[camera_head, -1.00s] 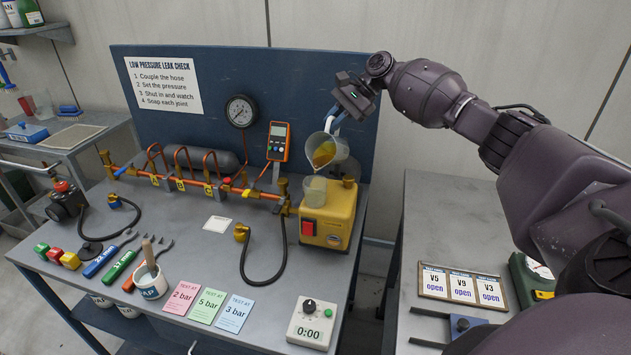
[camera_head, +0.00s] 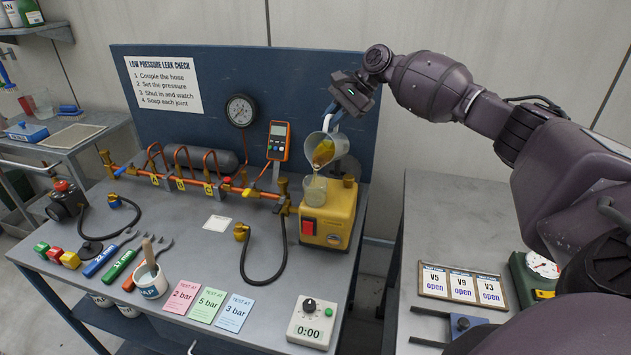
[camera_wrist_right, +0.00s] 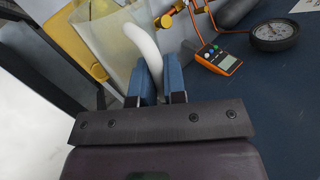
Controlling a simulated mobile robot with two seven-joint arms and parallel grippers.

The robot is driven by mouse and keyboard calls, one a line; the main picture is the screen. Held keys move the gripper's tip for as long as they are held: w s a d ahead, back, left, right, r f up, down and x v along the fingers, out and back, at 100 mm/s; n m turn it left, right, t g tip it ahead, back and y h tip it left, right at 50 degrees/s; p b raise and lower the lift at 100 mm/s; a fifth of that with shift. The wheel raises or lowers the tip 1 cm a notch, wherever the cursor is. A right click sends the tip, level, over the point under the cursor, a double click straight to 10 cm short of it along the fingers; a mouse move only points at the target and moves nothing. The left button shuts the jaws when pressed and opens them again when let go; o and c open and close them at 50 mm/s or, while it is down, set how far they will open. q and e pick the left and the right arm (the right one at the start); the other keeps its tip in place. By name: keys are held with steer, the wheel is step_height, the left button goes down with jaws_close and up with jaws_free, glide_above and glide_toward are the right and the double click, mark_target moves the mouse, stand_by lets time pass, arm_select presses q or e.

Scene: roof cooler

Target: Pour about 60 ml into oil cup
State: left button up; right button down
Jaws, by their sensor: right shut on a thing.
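My right gripper (camera_head: 350,97) is shut on the handle of a clear jug (camera_head: 333,146) that holds amber oil. The jug is tilted, its mouth down and to the left, and a thin amber stream seems to run from its lip. Below it a clear cup (camera_head: 314,189) stands on the yellow pump (camera_head: 334,215); the level in the cup is too small to read. In the right wrist view the jug's white handle (camera_wrist_right: 150,55) sits between the blue fingers (camera_wrist_right: 161,85). My left gripper is not in view.
Behind the jug stands a blue back panel (camera_head: 240,75) with a gauge (camera_head: 241,110) and an orange meter (camera_head: 278,141). A copper pipe (camera_head: 195,186) runs left of the pump. A timer (camera_head: 311,322) reading 0:00 sits at the bench front.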

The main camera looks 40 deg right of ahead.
steer(key=shift+r, duration=0.2)
steer(key=shift+w+d, duration=0.1)
steer(key=shift+d, duration=0.05)
steer(key=shift+r+h, duration=0.2)
steer(key=shift+h, duration=0.1)
stand_by(0.3)
steer(key=shift+f, duration=0.2)
steer(key=f+y, duration=0.1)
steer(key=d+f+y, duration=0.1)
steer(key=w+f+m+y, duration=0.1)
steer(key=shift+d+f+g+b, duration=0.1)
steer(key=shift+d+g+b, duration=0.2)
steer(key=shift+d+g, duration=0.1)
steer(key=shift+w+d, duration=0.1)
steer(key=shift+r, duration=0.25)
steer(key=shift+f, duration=0.1)
